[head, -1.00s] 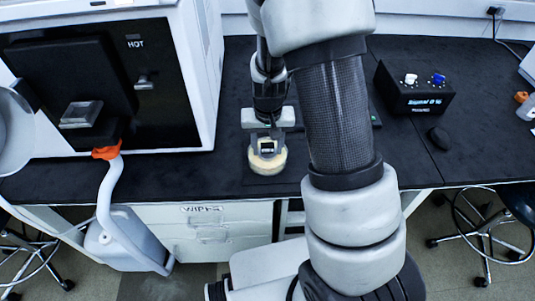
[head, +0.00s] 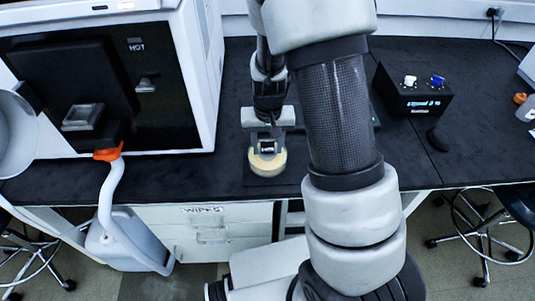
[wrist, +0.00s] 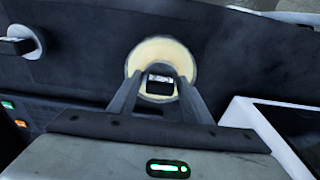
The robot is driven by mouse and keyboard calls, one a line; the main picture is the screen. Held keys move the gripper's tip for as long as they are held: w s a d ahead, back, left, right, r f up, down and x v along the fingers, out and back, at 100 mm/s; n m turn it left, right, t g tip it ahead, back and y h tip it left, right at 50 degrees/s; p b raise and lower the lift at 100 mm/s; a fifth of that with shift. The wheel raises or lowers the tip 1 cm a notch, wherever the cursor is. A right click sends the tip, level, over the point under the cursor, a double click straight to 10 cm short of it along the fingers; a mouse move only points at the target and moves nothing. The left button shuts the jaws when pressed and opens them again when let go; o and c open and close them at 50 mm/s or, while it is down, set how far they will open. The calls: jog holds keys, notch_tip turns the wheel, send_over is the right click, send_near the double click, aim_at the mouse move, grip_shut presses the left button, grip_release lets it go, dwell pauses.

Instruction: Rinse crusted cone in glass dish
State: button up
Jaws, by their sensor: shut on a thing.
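My gripper (head: 268,145) points down over the bench at the middle of the head view. It is shut on a small dark piece with a pale face (wrist: 160,83), held between the fingertips in the wrist view. I cannot tell whether this piece is the crusted cone. Under and around the fingertips is a round, cream-coloured dish-like thing (head: 267,165), which also shows in the wrist view (wrist: 163,52). I cannot tell whether it is the glass dish, or whether the held piece touches it. The fingers hide part of it.
A large white instrument (head: 205,75) with a black front marked HOT stands left. A black control box (head: 413,92) with white and blue knobs stands right, with a dark mouse-like thing (head: 437,139) in front. The dark bench is clear between the dish-like thing and the instrument.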

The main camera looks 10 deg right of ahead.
aim_at(268, 143)
jog(key=shift+r+p, duration=3.2)
jog(key=shift+r, duration=1.3)
